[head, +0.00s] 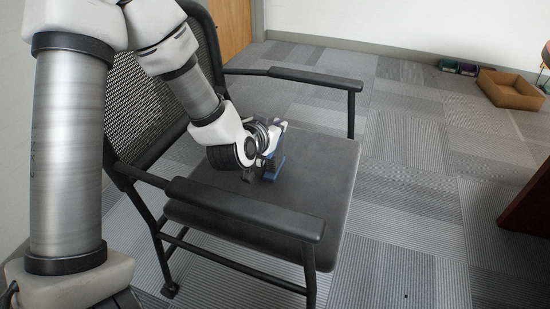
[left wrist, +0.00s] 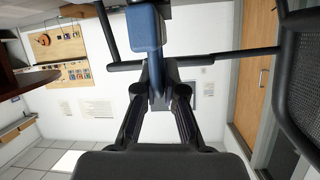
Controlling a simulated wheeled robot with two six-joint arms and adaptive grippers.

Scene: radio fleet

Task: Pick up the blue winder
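The blue winder (head: 274,158) is on the dark seat of the black chair, near the middle of the head view. My left gripper (head: 268,172) reaches down over the chair back and lies low beside it, partly covering it. In the left wrist view the blue block of the winder (left wrist: 145,28) is at the top, with a narrower part between my left fingertips (left wrist: 158,80). The fingers converge and appear shut on this narrower part. I cannot tell whether the winder touches the seat. My right gripper is out of both views.
The chair's near armrest (head: 240,207) and far armrest (head: 315,79) flank the seat (head: 325,165). Its mesh back (head: 140,110) is at the left. A cardboard box (head: 510,91) lies at the far right. The carpet between is clear.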

